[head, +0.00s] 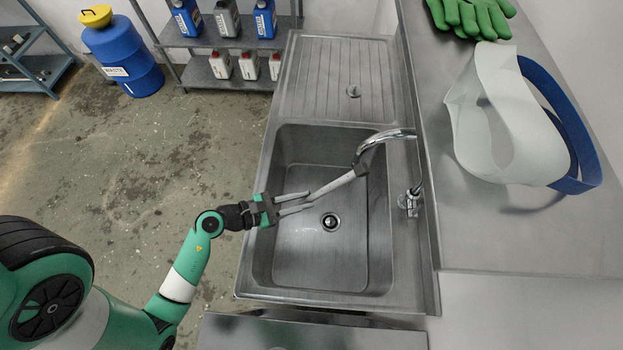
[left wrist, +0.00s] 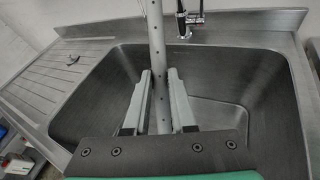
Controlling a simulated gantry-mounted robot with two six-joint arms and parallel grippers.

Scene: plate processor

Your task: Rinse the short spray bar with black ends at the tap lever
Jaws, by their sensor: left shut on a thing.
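A grey spray bar (head: 334,184) with a dark end (head: 361,168) is held over the sink (head: 287,262). My left gripper (head: 309,203) is shut on the near part of the bar. The tap lever and valve (head: 409,203) are at the sink's right edge. In the left wrist view the bar (left wrist: 157,60), with a row of small holes, stands between my left fingers (left wrist: 160,105). Its far end is outside that view. My right gripper is not in view.
A ribbed drainboard (head: 335,80) lies behind the basin, and a drain (head: 330,222) is in its floor. A face shield (head: 500,120) and green gloves (head: 470,14) lie on the right counter. Bottles stand on a shelf (head: 205,74) at the back, beside a blue drum (head: 128,60).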

